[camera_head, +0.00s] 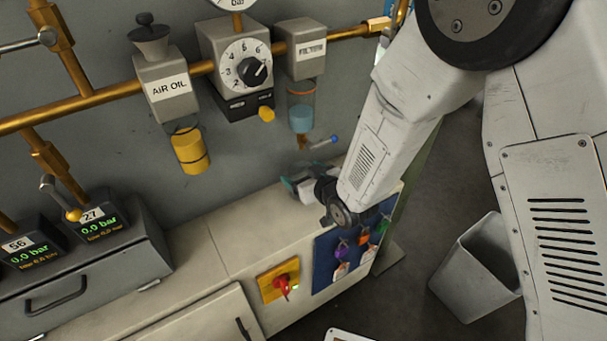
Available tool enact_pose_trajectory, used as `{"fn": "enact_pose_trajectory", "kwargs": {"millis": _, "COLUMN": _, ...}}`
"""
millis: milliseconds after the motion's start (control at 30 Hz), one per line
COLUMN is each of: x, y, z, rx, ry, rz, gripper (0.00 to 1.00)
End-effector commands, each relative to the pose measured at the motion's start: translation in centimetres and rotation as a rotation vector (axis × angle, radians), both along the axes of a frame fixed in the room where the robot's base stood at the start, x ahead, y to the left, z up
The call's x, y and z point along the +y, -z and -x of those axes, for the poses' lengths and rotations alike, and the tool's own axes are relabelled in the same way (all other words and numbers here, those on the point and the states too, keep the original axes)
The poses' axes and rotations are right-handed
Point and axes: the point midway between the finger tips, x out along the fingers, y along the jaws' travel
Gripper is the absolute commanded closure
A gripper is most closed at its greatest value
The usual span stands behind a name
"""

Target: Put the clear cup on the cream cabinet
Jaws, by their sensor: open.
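The clear cup (301,113) is see-through with bluish contents. It hangs upright beneath the grey block labelled FILTER (305,47) on the wall, with an orange ring near its top and a brass piece at its bottom. The cream cabinet (180,266) stands below, along the wall; its top is bare left of my gripper. My gripper (290,185) is open, its teal fingertips just above the cabinet top, below the cup and apart from it. I see nothing between the fingers, though my wrist hides part of them.
A grey block labelled AIR OIL (163,90) with a yellow cup, and a dial regulator (237,70), hang left of the filter. A red switch (283,284) is on the cabinet front. A grey bin (475,268) stands right.

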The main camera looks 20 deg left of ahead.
Motion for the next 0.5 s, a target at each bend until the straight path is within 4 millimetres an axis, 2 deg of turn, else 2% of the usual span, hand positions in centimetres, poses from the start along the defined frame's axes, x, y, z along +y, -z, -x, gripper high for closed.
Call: {"fn": "enact_pose_trajectory", "kwargs": {"millis": 500, "x": -7.0, "y": -3.7, "z": 5.9, "rx": 0.001, "ry": 0.001, "rz": 0.000, "gripper": 0.20}}
